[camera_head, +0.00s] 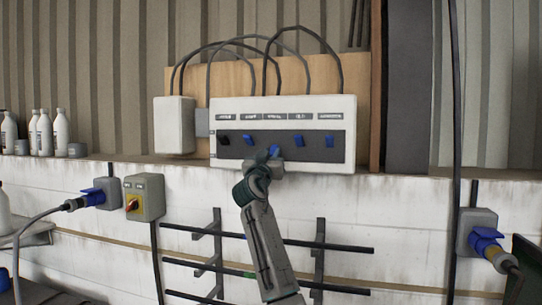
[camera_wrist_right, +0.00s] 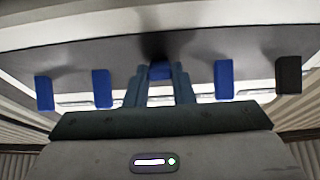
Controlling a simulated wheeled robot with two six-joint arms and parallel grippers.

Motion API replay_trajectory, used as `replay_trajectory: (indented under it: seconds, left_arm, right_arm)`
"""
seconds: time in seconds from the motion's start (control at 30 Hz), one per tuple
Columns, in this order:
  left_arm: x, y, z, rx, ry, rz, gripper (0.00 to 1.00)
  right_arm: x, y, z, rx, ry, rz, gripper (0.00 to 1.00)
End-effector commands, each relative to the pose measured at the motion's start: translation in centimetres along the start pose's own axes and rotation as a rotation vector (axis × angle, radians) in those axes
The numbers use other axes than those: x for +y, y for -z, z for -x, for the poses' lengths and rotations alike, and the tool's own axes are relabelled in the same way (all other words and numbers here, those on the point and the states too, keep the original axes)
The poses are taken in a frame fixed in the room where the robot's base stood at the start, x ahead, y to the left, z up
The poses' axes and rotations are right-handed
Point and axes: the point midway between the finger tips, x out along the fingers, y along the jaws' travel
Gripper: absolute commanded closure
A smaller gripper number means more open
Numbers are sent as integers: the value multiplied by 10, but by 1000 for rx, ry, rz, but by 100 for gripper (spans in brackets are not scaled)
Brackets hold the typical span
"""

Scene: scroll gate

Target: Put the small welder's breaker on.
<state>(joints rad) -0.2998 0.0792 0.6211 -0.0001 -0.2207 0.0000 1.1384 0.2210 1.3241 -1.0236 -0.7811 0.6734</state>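A white breaker panel (camera_head: 343,110) hangs on the wooden board with a row of levers on a dark strip. The levers are one black (camera_head: 222,140) at the left and several blue ones. The labels above them are too blurred to read, so I cannot tell which is the small welder's. My right gripper (camera_head: 264,160) is at the middle blue lever (camera_head: 275,150), which shows a little lower than its neighbours. In the right wrist view, my right gripper (camera_wrist_right: 161,74) has its fingers on either side of that lever (camera_wrist_right: 160,70); contact is unclear. My left gripper is out of view.
Below are a yellow-grey switch box with a red knob (camera_head: 144,197), blue plugs at left (camera_head: 94,196) and right (camera_head: 485,238), and wall rack bars (camera_head: 340,248). White bottles (camera_head: 45,130) stand on the ledge.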

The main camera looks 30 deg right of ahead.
Motion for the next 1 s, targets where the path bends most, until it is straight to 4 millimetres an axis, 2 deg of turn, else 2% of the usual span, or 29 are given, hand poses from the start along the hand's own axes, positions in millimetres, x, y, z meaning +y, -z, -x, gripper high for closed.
replay_trajectory:
  seconds: [0.27,0.47,1.0]
  left_arm:
    - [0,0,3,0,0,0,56]
    - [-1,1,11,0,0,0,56]
    - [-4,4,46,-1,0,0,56]
  right_arm:
    - [0,2,0,-24,0,0,100]
    - [0,10,0,-114,0,-3,100]
    - [0,36,-9,-597,1,-1,100]
